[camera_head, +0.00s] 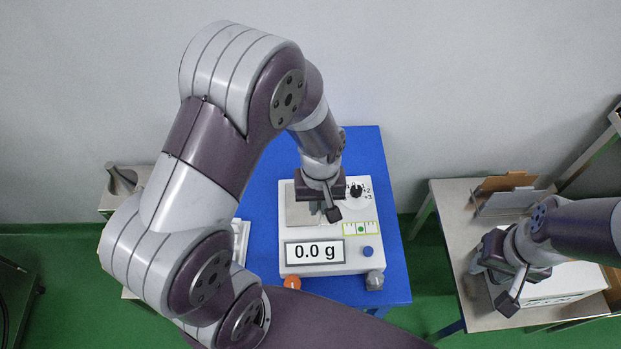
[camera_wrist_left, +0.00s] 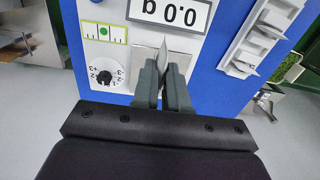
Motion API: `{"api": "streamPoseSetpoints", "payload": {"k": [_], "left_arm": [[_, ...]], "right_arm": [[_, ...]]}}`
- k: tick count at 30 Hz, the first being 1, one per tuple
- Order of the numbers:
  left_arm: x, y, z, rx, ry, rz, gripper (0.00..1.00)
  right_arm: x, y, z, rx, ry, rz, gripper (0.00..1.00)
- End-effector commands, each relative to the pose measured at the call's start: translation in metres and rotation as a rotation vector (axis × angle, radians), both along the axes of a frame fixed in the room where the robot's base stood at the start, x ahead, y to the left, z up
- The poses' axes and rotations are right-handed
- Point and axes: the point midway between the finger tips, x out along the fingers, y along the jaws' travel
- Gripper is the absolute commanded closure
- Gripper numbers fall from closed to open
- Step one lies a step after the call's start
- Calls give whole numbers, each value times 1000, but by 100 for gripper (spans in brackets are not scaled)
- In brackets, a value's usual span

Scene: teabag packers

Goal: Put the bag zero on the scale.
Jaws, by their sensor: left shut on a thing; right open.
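The white scale (camera_head: 330,262) stands on the blue table and its display (camera_head: 313,251) reads 0.0 g. The scale's grey pan (camera_head: 299,212) is partly covered by my left gripper (camera_head: 327,207), which is over it. In the left wrist view my left gripper (camera_wrist_left: 163,88) is shut on a thin pale bag (camera_wrist_left: 164,58), seen edge-on and pointing toward the display. I cannot read a number on the bag, nor tell whether it touches the pan. My right gripper (camera_head: 497,282) is open over the right-hand table.
A white rack (camera_wrist_left: 246,38) with pale bags stands beside the scale, mostly hidden by my left arm in the head view. An orange knob (camera_head: 292,283) and a grey one (camera_head: 375,280) are at the scale's front. A white box (camera_head: 560,284) lies on the right table.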

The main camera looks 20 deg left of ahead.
Motion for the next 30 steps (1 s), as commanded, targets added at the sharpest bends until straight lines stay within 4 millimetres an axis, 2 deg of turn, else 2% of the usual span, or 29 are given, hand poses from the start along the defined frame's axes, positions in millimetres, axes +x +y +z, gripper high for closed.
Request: {"api": "streamPoseSetpoints", "payload": {"k": [6, 9, 12, 14, 18, 21, 30], "left_arm": [[52, 35, -36, 0, 4, 5, 100], [71, 47, -51, 0, 2, 3, 100], [82, 53, -60, 0, 2, 1, 100], [85, 55, -64, 0, 3, 1, 100], [84, 55, -89, 0, 5, 0, 100], [85, 55, -101, 0, 2, 0, 100], [85, 55, -106, 0, 1, 0, 100]], "right_arm": [[0, 0, 16, 0, 0, 0, 57], [0, 0, 20, 0, 0, 0, 57], [0, 0, 22, 0, 0, 0, 57], [0, 0, 24, 0, 0, 0, 57], [0, 0, 33, 0, 0, 0, 57], [0, 0, 35, 0, 0, 0, 57], [0, 0, 31, 0, 0, 0, 57]]}}
